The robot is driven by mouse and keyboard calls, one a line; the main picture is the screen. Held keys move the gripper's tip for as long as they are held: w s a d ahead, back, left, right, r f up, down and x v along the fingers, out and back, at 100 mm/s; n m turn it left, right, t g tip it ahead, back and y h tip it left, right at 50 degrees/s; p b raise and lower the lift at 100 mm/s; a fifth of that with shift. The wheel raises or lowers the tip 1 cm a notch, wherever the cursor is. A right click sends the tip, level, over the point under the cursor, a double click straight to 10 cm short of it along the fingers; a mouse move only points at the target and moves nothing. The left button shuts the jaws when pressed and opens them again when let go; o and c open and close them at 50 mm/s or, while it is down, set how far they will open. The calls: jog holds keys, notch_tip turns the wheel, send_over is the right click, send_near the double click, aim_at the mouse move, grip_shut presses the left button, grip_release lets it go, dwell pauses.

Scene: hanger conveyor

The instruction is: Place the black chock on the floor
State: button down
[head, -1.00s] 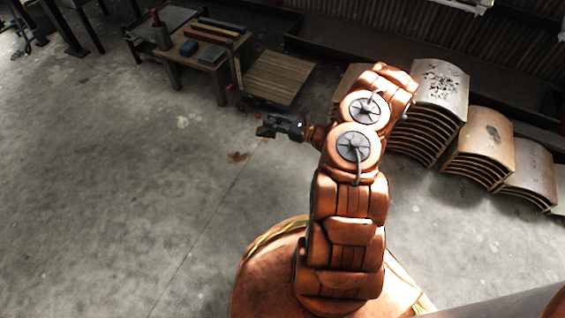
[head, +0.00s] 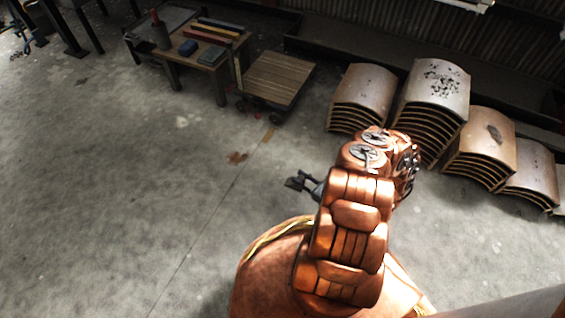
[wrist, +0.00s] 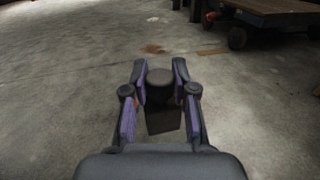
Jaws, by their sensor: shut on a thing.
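The black chock (wrist: 162,108) sits between the fingers of my gripper (wrist: 160,80) in the wrist view. The fingers are closed against its sides. It is a dark block with a rounded top end. In the head view my gripper (head: 303,184) is small and low over the grey floor, left of my arm. The chock is hard to tell apart from the fingers there. The concrete floor (head: 120,190) is bare around it. I cannot tell the exact gap between chock and floor.
A wheeled wooden cart (head: 275,78) stands behind, beside a workbench (head: 205,52) holding coloured bars. Stacks of curved panels (head: 432,85) line the back right. A rusty stain (head: 237,157) marks the floor. The floor at left is wide and clear.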

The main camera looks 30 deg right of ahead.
jog(key=shift+f, duration=0.2)
jog(key=shift+w+d+f+b, duration=0.75)
jog(key=shift+w+b, duration=0.8)
jog(key=shift+w, duration=1)
jog(key=shift+w+d+f+b, duration=0.75)
jog(key=shift+w+b, duration=0.75)
jog(key=shift+w, duration=1)
jog(key=shift+w+d+f+b, duration=0.5)
jog(key=shift+w+f+b, duration=0.75)
jog(key=shift+w, duration=1.3)
jog(key=shift+r, duration=0.15)
jog(key=c, duration=0.9)
grip_release()
jog(key=shift+b, duration=0.3)
